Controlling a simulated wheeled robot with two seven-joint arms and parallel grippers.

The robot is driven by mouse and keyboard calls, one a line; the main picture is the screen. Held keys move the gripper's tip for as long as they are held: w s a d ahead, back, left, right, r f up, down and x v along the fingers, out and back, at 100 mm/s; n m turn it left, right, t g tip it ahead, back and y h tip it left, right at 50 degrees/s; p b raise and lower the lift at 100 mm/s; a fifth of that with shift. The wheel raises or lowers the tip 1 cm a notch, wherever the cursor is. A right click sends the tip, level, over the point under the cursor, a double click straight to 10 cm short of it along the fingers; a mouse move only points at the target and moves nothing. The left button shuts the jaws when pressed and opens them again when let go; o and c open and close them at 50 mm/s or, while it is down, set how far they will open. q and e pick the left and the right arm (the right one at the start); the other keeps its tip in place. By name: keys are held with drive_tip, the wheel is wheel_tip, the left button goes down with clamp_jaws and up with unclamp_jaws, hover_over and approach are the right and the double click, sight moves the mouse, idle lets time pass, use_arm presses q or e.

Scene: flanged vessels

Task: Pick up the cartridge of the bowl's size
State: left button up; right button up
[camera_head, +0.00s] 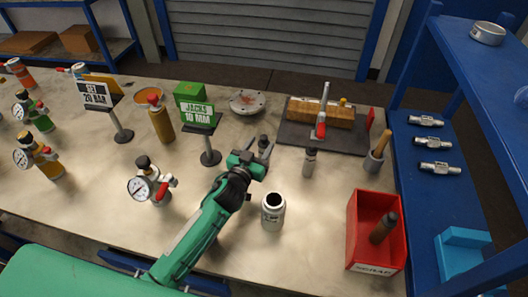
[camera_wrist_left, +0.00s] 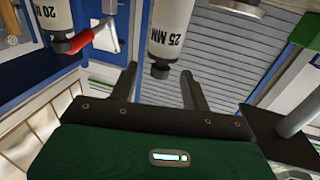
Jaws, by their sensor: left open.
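My left gripper (camera_head: 256,153) is open, its fingers on either side of a grey cartridge (camera_head: 263,146) with a dark end. In the left wrist view this cartridge (camera_wrist_left: 166,32) reads "25 MM" and its dark tip lies between the open fingers (camera_wrist_left: 159,71), with gaps on both sides. A second cartridge (camera_head: 310,162) stands to the right; in the left wrist view a similar cartridge (camera_wrist_left: 52,22) reads "20 MM". A grey open-topped vessel (camera_head: 273,211), perhaps the bowl, stands nearer me; its marking is too small to read. My right gripper is not in view.
A red scrap bin (camera_head: 362,252) holds a dark cylinder (camera_head: 383,228). A red-handled clamp (camera_head: 320,127) sits on a dark board at the back. A sign reading "JACKS 10 MM" (camera_head: 196,113) and a gauge unit (camera_head: 151,184) stand left of my gripper. A blue rack (camera_head: 440,205) borders the right.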

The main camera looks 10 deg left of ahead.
sight(262, 140)
use_arm(q)
drive_tip(key=shift+w+r, duration=0.1)
drive_tip(key=shift+w, duration=0.05)
drive_tip(key=shift+w+d+r, duration=0.1)
drive_tip(key=shift+w, duration=0.15)
drive_tip(key=p+x, duration=0.1)
drive_tip(key=x, duration=0.2)
drive_tip(key=shift+w+r, duration=0.2)
drive_tip(key=shift+w, duration=0.1)
drive_tip(key=shift+w+d, duration=0.1)
drive_tip(key=shift+w, duration=0.4)
drive_tip(key=c, duration=0.9)
clamp_jaws()
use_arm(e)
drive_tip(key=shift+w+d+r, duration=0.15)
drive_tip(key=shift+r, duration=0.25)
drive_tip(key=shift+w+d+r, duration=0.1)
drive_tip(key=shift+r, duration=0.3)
